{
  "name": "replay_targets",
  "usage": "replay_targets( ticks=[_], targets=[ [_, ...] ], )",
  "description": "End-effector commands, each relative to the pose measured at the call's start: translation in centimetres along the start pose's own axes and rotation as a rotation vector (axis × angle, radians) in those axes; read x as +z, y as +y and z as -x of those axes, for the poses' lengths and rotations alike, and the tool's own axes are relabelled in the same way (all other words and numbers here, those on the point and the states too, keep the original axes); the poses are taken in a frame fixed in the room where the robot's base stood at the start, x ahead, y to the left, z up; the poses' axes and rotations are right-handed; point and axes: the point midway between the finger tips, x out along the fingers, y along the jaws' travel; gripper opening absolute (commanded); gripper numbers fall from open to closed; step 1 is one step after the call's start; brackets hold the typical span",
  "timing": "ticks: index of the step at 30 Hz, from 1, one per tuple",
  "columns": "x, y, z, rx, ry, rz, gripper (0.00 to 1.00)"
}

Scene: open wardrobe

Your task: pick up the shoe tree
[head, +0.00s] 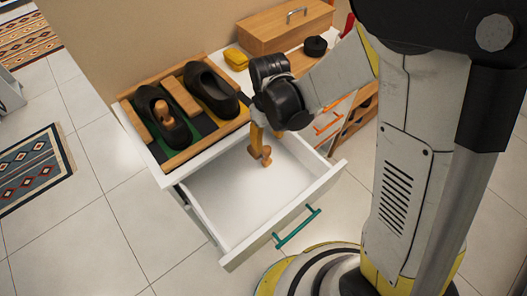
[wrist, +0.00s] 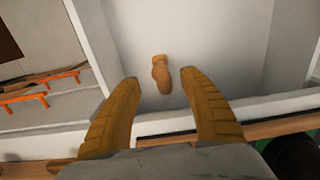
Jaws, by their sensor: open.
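A small wooden shoe tree (wrist: 161,73) lies on the white floor of the open drawer. In the head view the shoe tree (head: 264,162) shows just below my gripper (head: 257,146), partly behind it. My gripper points down into the drawer. In the wrist view its two yellow fingers (wrist: 159,78) are apart, with nothing gripped. The shoe tree shows between and just beyond the fingertips; whether they touch it I cannot tell. Another wooden shoe tree (head: 164,113) sits in the left black shoe (head: 151,101) on top of the unit.
The white drawer (head: 250,244) is pulled out, its walls standing around my gripper. A wooden tray (head: 181,95) with two black shoes is on top, beside a yellow item (head: 236,58), a wooden box (head: 285,26) and a black round item (head: 315,46). The drawer floor is otherwise clear.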

Motion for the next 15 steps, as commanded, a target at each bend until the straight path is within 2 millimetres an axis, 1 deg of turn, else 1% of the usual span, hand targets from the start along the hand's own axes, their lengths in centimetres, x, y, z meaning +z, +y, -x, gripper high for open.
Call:
replay_targets(
  ticks=[1,3,8,13,15],
  targets=[
    [-0.1,0.0,-1.3,0.000,0.000,0.000,0.51],
    [-0.1,0.0,-2.1,0.000,0.001,-0.001,0.51],
    [-0.3,0.0,-3.3,0.000,0.001,-0.001,0.51],
    [-1.1,0.1,-6.0,0.000,0.001,-0.001,0.51],
    [-1.0,0.1,-7.0,0.000,0.001,-0.001,0.51]
  ],
)
